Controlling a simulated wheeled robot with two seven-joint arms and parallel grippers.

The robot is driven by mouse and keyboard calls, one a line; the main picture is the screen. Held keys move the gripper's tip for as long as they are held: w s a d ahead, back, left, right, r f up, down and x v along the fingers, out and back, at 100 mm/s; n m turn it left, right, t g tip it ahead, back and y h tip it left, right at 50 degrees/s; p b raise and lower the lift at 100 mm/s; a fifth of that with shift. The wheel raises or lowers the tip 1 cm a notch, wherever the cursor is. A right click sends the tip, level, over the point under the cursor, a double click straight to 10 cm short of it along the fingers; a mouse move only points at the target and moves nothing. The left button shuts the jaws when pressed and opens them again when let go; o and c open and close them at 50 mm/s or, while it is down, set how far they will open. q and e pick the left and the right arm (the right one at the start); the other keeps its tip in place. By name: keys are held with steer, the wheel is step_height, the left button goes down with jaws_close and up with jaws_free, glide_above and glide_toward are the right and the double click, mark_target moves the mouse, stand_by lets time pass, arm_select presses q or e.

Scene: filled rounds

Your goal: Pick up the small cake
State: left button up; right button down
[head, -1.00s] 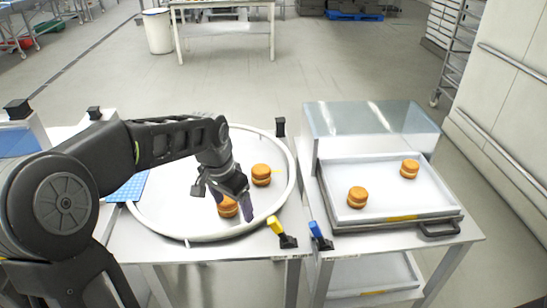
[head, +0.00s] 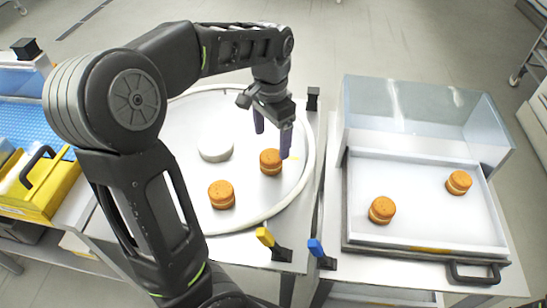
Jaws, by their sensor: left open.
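Two small round cakes with a pale filling are on the white round turntable: one near the front (head: 222,195) and one to its right (head: 270,162). My left gripper (head: 272,143) points down with its fingers apart, over and just behind the right-hand cake. One finger shows beside that cake's upper right; I cannot tell whether it touches. Two more small cakes lie on the tray at right, one near the front (head: 382,210) and one farther back (head: 459,183).
The round turntable (head: 245,219) has a raised rim and a white round piece (head: 215,148) on it. A yellow clamp handle (head: 265,237) and a blue one (head: 316,248) stand at the front edges. The metal tray (head: 430,168) has a black handle and free room. A yellow case (head: 40,190) is at left.

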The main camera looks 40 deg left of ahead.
mark_target(271, 155)
arm_select(q)
steer(key=shift+w+f, duration=0.1)
steer(key=shift+f, duration=1.25)
steer(key=shift+a+f+p, duration=0.1)
steer(key=shift+f+p, duration=0.55)
steer(key=shift+f, duration=1.95)
steer(key=c, duration=0.9)
steer(key=shift+r, duration=0.1)
steer(key=shift+c, duration=0.2)
step_height(271, 155, up, 10)
steer(key=shift+f+b, duration=0.1)
steer(key=shift+b, duration=0.35)
